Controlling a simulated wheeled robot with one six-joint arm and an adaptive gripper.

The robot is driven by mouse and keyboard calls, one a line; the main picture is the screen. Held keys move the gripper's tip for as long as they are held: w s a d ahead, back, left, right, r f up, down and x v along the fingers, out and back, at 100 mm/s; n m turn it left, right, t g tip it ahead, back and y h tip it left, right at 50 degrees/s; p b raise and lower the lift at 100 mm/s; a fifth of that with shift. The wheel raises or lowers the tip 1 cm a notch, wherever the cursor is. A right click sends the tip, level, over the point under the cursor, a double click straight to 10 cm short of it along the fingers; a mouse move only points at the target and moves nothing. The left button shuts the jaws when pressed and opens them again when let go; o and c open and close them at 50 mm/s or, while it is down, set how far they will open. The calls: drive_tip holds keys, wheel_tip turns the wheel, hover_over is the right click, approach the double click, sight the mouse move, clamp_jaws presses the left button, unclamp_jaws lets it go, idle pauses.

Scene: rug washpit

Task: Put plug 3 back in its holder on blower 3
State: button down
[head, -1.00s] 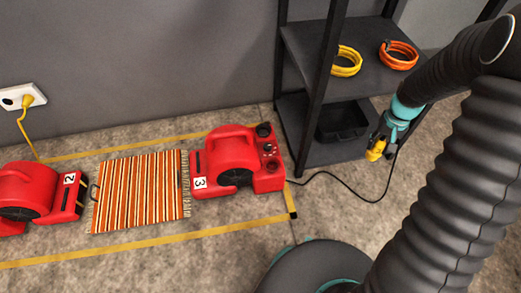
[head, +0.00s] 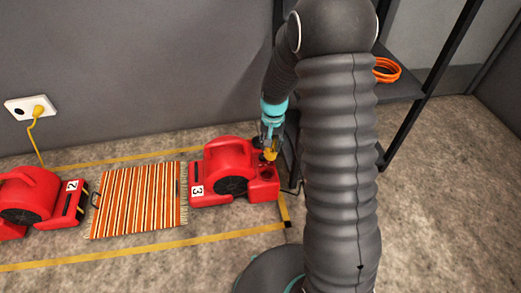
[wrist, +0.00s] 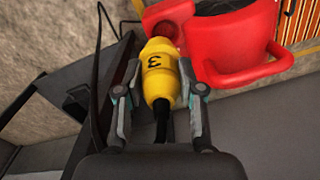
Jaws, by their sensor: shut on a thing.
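Plug 3 (wrist: 158,78) is yellow with a black "3" and a black cord. My gripper (wrist: 160,92) is shut on it in the wrist view. In the head view my gripper (head: 270,140) is at the right end of blower 3 (head: 228,172), with the yellow plug (head: 270,154) just above or at that end. Blower 3 is red, with a white "3" label, and also shows in the wrist view (wrist: 235,45). The plug's front end points toward the blower's red body.
A striped rug (head: 138,200) lies between blower 3 and blower 2 (head: 32,200). A dark shelf (head: 400,88) with an orange coil (head: 386,70) stands right of blower 3, partly behind my arm. A wall socket (head: 30,110) holds another yellow plug. Yellow tape (head: 150,238) marks the floor.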

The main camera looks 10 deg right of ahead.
drive_tip(key=w+f+m+b, duration=0.4)
drive_tip(key=f+m+b, duration=0.1)
drive_tip(key=f+m, duration=0.8)
drive_tip(key=shift+f+m, duration=0.4)
drive_tip(key=shift+f, duration=0.1)
idle(0.4)
drive_tip(key=shift+a, duration=0.25)
drive_tip(key=shift+f+b, duration=1.6)
drive_tip(key=shift+f, duration=0.25)
idle(0.7)
drive_tip(key=c, duration=0.6)
unclamp_jaws()
drive_tip(key=shift+c, duration=0.2)
drive_tip(key=shift+w+r, duration=0.1)
drive_tip(key=shift+r, duration=0.05)
